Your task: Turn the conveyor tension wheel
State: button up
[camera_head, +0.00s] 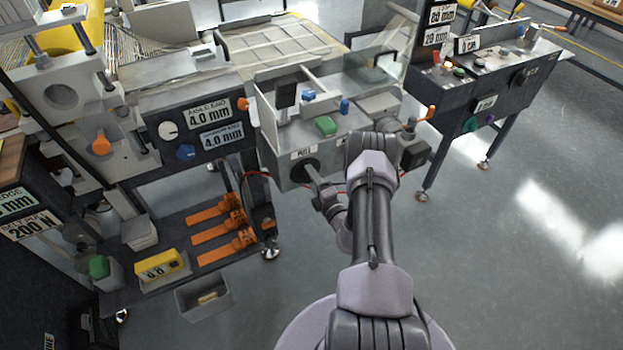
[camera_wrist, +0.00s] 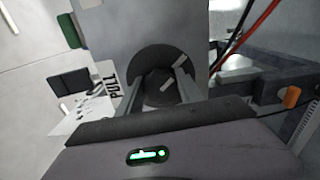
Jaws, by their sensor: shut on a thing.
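A black round wheel (camera_head: 304,169) is on the front face of the grey machine housing, just below a white label that reads PULL. The wheel fills the centre of the wrist view (camera_wrist: 160,58), with a dark raised grip and a small light mark in its middle. My gripper (camera_head: 314,178) reaches the wheel from the right. In the wrist view my two gripper fingers (camera_wrist: 159,86) lie on either side of the dark raised grip and are shut on it. The lower part of the wheel is hidden by my gripper body.
A dark control panel (camera_head: 200,133) with 4.0 mm displays is at left. Orange clamps (camera_head: 222,229) lie on a low shelf, with a grey bin (camera_head: 203,297) below. Open floor lies at right.

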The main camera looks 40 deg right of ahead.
jog(key=m+b, duration=0.1)
jog(key=m, duration=0.5)
jog(key=shift+f, duration=0.2)
jog(key=m, duration=0.5)
jog(key=shift+a, duration=0.15)
jog(key=shift+m, duration=0.5)
jog(key=o, duration=1.4)
jog(key=p+v, duration=0.4)
jog(key=v, duration=1.3)
jog(key=shift+s+p, duration=0.2)
jog(key=shift+p, duration=0.1)
